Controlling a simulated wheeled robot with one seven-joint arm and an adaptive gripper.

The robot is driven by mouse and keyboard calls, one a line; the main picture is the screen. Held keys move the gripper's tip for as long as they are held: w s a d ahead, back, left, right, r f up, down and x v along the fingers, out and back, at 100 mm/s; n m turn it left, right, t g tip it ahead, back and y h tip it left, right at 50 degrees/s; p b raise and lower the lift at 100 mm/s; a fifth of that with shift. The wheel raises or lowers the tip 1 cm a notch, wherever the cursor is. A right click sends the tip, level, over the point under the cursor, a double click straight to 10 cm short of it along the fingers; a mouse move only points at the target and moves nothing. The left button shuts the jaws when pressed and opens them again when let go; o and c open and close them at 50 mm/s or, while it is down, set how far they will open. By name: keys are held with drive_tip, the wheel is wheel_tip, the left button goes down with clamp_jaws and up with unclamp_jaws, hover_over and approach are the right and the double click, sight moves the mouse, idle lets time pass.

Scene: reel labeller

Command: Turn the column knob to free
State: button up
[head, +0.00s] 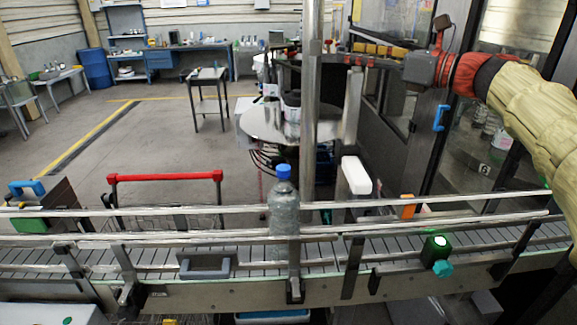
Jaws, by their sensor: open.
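A steel column (313,100) rises behind the conveyor, just right of the picture's middle. I cannot clearly make out a knob on it. A teal knob (442,268) sits on the conveyor's front side, below a lit green lamp (438,243); I cannot tell whether it is the column knob. My arm comes in from the right in a beige sleeve. My gripper (412,68) is at its end, at the upper right, pointing left, open and well above the conveyor. It is right of the column, beside a dark bar with yellow blocks (372,48); its fingers are hard to separate from that background.
A clear bottle with a blue cap (284,172) stands on the conveyor (200,308) between its rails. A white rounded block (356,175) stands behind the rails. A round metal table (265,122) is behind the column. Open floor (150,150) lies at the left.

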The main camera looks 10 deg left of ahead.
drive_tip(key=m+t+b, duration=0.1)
drive_tip(key=t+h+b, duration=0.1)
drive_tip(key=b, duration=0.1)
drive_tip(key=shift+s+f+m, duration=0.1)
drive_tip(key=shift+f+m, duration=0.15)
drive_tip(key=shift+m, duration=0.15)
drive_tip(key=shift+a+r+m+t+h+b, duration=0.1)
drive_tip(key=shift+m+t+h+b, duration=0.7)
drive_tip(key=shift+t, duration=0.3)
drive_tip(key=m+t+h, duration=0.1)
drive_tip(key=t+h, duration=0.1)
drive_tip(key=shift+r+m+h, duration=0.2)
drive_tip(key=shift+m+h, duration=0.1)
drive_tip(key=shift+m, duration=0.1)
drive_tip(key=shift+r+m+t+h+p, duration=0.15)
drive_tip(key=shift+m+t+h+p, duration=0.55)
drive_tip(key=shift+m+h+p, duration=0.35)
drive_tip(key=shift+r+m+t+h+p, duration=0.1)
drive_tip(key=shift+m+t+h+p, duration=0.25)
drive_tip(key=shift+h+p, duration=0.6)
drive_tip(key=m+h+p, duration=0.1)
drive_tip(key=p, duration=0.1)
drive_tip(key=shift+t+h+p, duration=0.3)
drive_tip(key=shift+t+p, duration=0.05)
drive_tip(key=shift+p, duration=0.5)
drive_tip(key=m+h+p, duration=0.3)
drive_tip(key=h+p, duration=0.1)
drive_tip(key=p, duration=0.3)
drive_tip(key=shift+t, duration=0.3)
